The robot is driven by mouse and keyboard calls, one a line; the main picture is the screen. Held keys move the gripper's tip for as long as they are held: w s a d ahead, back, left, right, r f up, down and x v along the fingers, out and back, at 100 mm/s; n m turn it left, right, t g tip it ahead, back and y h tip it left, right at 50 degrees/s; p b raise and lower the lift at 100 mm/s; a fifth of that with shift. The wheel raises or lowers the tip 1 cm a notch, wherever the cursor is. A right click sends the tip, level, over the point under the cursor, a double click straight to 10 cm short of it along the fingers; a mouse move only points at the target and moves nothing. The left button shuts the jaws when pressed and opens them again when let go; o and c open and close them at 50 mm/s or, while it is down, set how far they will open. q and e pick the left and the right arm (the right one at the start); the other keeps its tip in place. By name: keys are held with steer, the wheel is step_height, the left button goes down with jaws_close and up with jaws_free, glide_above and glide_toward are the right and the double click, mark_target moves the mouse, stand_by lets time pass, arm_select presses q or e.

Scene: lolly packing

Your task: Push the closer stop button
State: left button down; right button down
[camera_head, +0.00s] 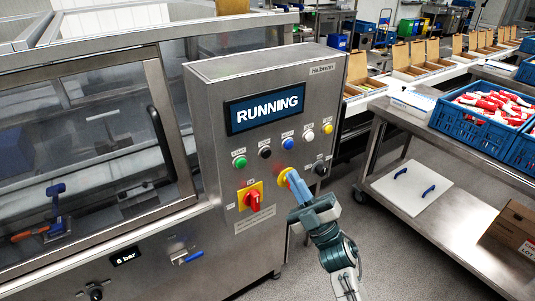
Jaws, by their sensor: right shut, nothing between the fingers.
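The steel control box (215,140) of the machine stands in the middle, with a screen (264,109) reading RUNNING. A row of buttons lies below it: green (239,162), black (265,153), blue (287,143), white (308,134) and yellow (327,128). Their labels are too small to read surely. Below the row is a round yellow plate (282,179), partly hidden behind my right gripper. My right gripper (292,178) is shut and empty, its blue fingertips in front of this plate. I cannot tell whether they touch it. My left gripper is out of view.
A red rotary switch (252,200) on a yellow plate sits left of my gripper, and a black knob (320,169) to its right. A steel table (420,190) on the right carries blue crates (470,132) of red and white items. Grey floor lies between.

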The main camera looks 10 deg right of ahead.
steer(key=w+a, duration=0.2)
steer(key=w, duration=0.4)
steer(key=shift+w+a, duration=0.15)
steer(key=shift+w, duration=0.05)
stand_by(1.9)
steer(key=shift+w+a, duration=0.15)
steer(key=shift+w, duration=0.25)
steer(key=shift+w+a, duration=0.15)
steer(key=shift+w, duration=0.3)
stand_by(0.6)
steer(key=shift+s, duration=0.15)
steer(key=shift+s+d, duration=0.35)
steer(key=shift+s, duration=0.35)
steer(key=shift+s, duration=0.1)
steer(key=shift+s+d, duration=0.25)
steer(key=shift+s, duration=0.5)
steer(key=shift+s+d, duration=0.3)
steer(key=shift+s, duration=0.45)
steer(key=shift+s+d, duration=0.25)
steer(key=shift+s, duration=0.5)
